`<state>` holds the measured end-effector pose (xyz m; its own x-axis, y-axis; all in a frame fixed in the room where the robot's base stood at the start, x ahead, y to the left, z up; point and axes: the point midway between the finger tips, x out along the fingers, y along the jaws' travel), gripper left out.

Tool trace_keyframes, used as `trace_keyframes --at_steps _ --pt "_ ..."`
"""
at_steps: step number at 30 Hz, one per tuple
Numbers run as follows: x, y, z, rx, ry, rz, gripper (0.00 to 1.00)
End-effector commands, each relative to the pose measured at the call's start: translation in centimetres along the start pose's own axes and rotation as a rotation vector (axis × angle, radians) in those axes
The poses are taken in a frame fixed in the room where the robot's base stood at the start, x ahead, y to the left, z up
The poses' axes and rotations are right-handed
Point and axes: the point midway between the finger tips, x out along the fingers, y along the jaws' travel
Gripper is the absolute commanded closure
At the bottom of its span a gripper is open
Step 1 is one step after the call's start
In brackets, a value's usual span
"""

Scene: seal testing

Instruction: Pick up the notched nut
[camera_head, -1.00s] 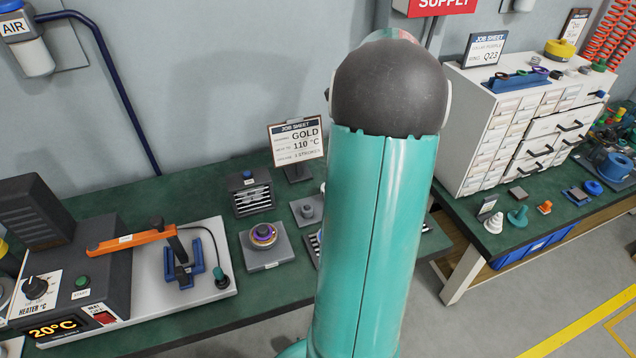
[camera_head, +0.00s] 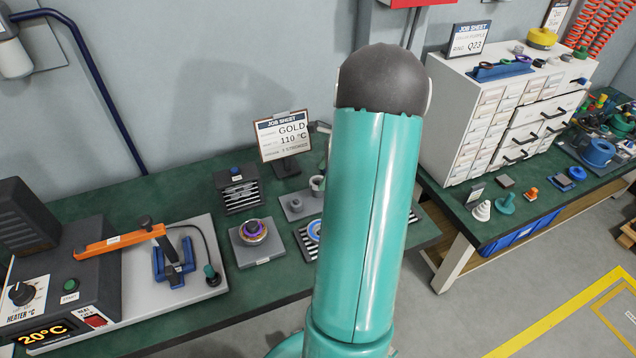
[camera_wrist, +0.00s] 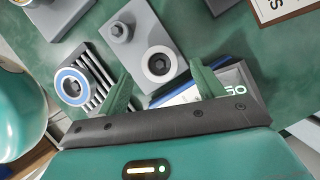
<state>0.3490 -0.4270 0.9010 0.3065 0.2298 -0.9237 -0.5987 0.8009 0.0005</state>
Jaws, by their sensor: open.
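A grey ring-shaped part with a dark centre (camera_wrist: 160,63), which looks like the notched nut, sits on a grey plate (camera_wrist: 135,50) beside a post with a small knob. I cannot make out its notches. In the head view it shows as a small grey cylinder (camera_head: 317,184) on the plate (camera_head: 289,211), left of my arm. My gripper (camera_wrist: 158,70) is open in the wrist view, one green finger to each side of the ring in the picture. Nothing is between the fingers that I can see gripped.
A blue-rimmed ring (camera_wrist: 72,86) lies on a striped block close by. A dark-framed device (camera_wrist: 188,96) lies under the right finger. A plate with a purple and gold stack (camera_head: 254,231), a slatted box (camera_head: 241,193) and a job sheet (camera_head: 283,135) stand around.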

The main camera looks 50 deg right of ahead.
Motion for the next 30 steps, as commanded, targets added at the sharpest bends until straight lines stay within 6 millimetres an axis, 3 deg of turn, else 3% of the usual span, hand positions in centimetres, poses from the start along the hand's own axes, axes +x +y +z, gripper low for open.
trace_keyframes --at_steps 4,11,12,20,30 --pt "1.8 0.0 0.0 0.000 -0.001 0.002 0.33" --pt "2.0 0.0 0.0 0.000 0.000 0.000 0.33" --pt "2.0 0.0 0.0 0.000 0.000 0.000 0.34" --pt "2.0 0.0 0.0 0.000 0.000 0.000 0.84" --pt "1.7 0.0 0.1 -0.001 0.001 -0.001 0.84"
